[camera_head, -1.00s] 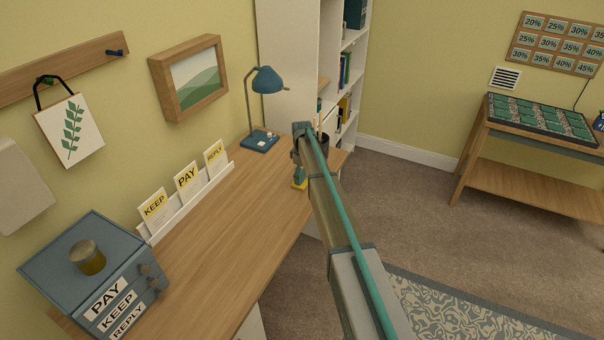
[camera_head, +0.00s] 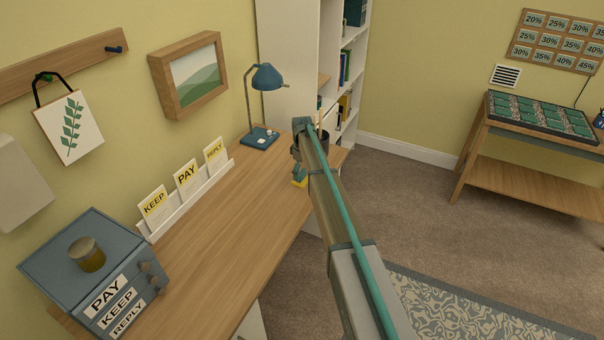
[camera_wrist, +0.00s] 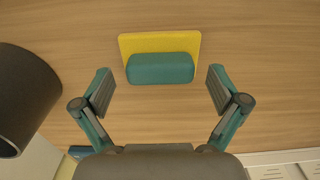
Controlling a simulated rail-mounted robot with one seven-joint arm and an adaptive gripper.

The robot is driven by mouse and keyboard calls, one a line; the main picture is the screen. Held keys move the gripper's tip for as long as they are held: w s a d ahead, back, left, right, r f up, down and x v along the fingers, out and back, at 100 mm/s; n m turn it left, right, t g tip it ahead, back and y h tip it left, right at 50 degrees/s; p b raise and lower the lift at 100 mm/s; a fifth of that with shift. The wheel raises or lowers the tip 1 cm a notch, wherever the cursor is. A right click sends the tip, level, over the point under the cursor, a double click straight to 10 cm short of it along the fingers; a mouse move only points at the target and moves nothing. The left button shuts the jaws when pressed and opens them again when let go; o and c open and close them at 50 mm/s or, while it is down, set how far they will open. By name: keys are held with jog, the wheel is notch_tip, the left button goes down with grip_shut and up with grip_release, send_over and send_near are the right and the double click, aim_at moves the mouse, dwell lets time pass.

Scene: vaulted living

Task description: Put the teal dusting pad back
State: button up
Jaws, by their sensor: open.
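The dusting pad has a teal handle block (camera_wrist: 160,68) on a flat yellow base (camera_wrist: 160,42). It lies on the wooden desk, in the middle of the upper part of the wrist view. My gripper (camera_wrist: 160,86) is open and empty in the wrist view. Its fingertips are spread to the left and right of the teal handle, apart from it.
A dark cup (camera_wrist: 22,95) stands close to my left finger. The desk (camera_head: 228,220) also bears a blue lamp (camera_head: 260,138), a white card rack (camera_head: 190,200) and a blue drawer box (camera_head: 60,255) with a jar. The desk middle is clear.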

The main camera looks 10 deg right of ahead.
aim_at(302, 172)
notch_tip(302, 172, up, 11)
jog(key=b, duration=0.3)
jog(key=shift+r, duration=0.15)
